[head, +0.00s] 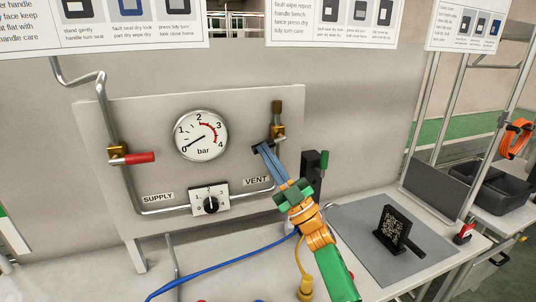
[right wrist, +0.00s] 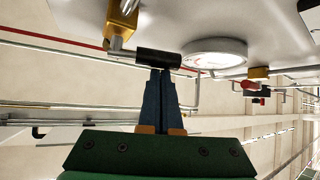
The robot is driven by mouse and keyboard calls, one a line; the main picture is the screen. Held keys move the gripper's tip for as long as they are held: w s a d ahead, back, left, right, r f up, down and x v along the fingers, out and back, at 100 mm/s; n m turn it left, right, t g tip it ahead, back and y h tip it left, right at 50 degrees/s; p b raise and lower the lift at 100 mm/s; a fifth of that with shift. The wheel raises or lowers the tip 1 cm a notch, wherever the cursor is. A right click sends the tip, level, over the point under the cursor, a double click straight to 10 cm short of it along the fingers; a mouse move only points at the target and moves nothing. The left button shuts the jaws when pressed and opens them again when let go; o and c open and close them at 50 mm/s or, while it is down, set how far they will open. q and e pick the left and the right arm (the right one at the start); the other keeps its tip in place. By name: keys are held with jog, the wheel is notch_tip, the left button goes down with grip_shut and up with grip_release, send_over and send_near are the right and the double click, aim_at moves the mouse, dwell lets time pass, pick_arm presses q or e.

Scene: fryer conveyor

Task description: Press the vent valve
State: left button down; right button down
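The vent valve (head: 278,131) is a brass body on the right of the panel, above the VENT label. Its black handle (right wrist: 158,57) shows in the right wrist view, sticking out sideways from the brass body (right wrist: 122,20). In the head view the handle is mostly hidden by my fingers. My right gripper (head: 262,147) reaches up to the valve from the lower right. Its blue fingers (right wrist: 160,72) are together, with nothing seen between them. The tips are at the underside of the handle; whether they touch, I cannot tell. My left gripper is not in view.
The panel (head: 240,110) carries a round gauge (head: 201,135), its needle near 0, a knob (head: 210,204) and a supply valve with a red handle (head: 138,158). A black stand with a printed code (head: 393,229) is on a grey mat (head: 350,222) at right.

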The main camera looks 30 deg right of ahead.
jog(key=d+f+n+g+y, duration=0.1)
jog(key=n+g, duration=0.2)
jog(key=n, duration=0.1)
jog(key=d+f+n+g+y, duration=0.1)
jog(key=n+g, duration=0.3)
jog(key=n, duration=0.1)
jog(key=s+d+f+n+g+y+p, duration=0.1)
jog(key=d+n+g+y, duration=0.1)
jog(key=n+g, duration=0.2)
jog(key=shift+n, duration=0.3)
dwell(0.6)
jog(key=shift+w, duration=0.1)
